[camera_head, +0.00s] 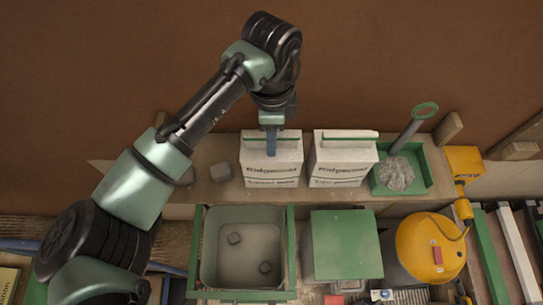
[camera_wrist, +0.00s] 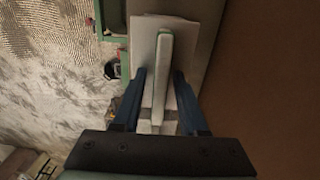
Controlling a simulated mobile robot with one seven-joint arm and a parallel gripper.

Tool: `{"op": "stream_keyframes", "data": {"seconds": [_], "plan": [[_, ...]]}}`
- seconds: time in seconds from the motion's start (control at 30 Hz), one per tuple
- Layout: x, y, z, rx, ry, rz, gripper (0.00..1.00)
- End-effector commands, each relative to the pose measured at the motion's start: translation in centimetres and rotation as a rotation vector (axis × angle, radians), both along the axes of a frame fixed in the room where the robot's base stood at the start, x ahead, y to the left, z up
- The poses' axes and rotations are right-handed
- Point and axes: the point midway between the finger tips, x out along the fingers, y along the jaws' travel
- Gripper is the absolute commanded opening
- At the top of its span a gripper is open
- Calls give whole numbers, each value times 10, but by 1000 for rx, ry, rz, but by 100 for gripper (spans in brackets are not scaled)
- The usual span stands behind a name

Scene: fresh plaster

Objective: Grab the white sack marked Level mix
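Two white sacks stand side by side on the wooden shelf, each marked Ridgecover or similar with a smaller line below. The small lettering is too blurred to tell which says Level mix. My gripper (camera_head: 271,143) is at the top of the left white sack (camera_head: 258,168), partly hiding its green-edged top ridge. The right white sack (camera_head: 343,160) stands clear of it. In the wrist view my gripper (camera_wrist: 160,95) has its two blue fingers apart, one on each side of the white sack's upright ridge (camera_wrist: 162,65). Contact with the ridge is not clear.
The wooden shelf (camera_head: 225,150) backs onto a brown wall. In front are a green-sided tub (camera_head: 212,245), a green box (camera_head: 345,245) and a yellow machine (camera_head: 425,245).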

Motion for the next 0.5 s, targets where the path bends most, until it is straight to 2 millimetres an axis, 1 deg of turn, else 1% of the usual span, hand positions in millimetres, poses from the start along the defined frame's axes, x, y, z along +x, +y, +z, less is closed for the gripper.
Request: {"op": "stream_keyframes", "data": {"seconds": [0.03, 0.17, 0.2, 0.5], "plan": [[0, 0, 0, 0, 0, 0, 31], [0, 0, 0, 0, 0, 0, 8], [0, 0, 0, 0, 0, 0, 0], [0, 0, 1, 0, 0, 0, 0]]}}
